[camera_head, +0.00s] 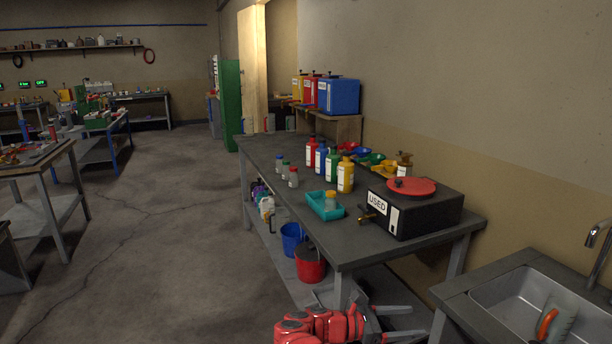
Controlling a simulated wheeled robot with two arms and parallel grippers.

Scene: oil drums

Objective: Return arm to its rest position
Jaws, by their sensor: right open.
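My right gripper (401,323) is at the bottom of the head view, on a red arm. Its two grey fingers point right and stand apart, with nothing between them. It is in front of the near end of the long grey workbench (262,150), apart from the things on the bench top. My left gripper is not in view.
The bench carries a black box labelled USED (432,212) with a red lid, a teal tray (319,211) and several coloured bottles. A red bucket (310,265) and a blue bucket (291,238) stand below. A metal sink (520,300) is at right. Open floor lies left.

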